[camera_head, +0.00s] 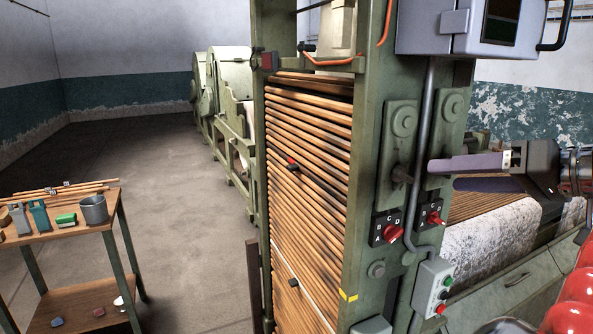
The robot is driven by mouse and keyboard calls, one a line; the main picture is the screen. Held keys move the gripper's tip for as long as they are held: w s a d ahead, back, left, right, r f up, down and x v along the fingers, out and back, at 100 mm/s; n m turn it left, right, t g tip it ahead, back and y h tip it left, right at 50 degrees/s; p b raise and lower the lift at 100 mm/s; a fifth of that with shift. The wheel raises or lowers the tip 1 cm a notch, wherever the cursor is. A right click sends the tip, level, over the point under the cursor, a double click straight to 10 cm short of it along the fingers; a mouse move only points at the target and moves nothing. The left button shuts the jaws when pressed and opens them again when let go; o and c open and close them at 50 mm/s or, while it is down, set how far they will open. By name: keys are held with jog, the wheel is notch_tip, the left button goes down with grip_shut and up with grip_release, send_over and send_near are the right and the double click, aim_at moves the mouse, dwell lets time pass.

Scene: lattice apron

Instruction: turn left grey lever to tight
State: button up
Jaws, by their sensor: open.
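On the green machine post, a left grey-green lever plate (400,122) carries a round hub near its top. A short dark stub (401,174) sticks out lower down on it. I cannot tell the lever's exact angle, and no "tight" mark is readable. A similar right plate (453,107) stands beside it, its lower part hidden behind my gripper. My gripper (440,165) comes in from the right, with a purple-grey finger pointing left. Its tip is just right of the stub, apparently apart.
Two red dial knobs (392,233) (435,218) sit below the plates. A grey button box (434,288) and conduit (423,170) are close by. A grey cabinet (475,28) overhangs above. Wooden slats (308,180) fill the left. A workbench (75,222) stands far left; floor between is clear.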

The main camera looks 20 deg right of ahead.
aim_at(408, 177)
jog(key=shift+x, duration=4.65)
jog(key=c, duration=1)
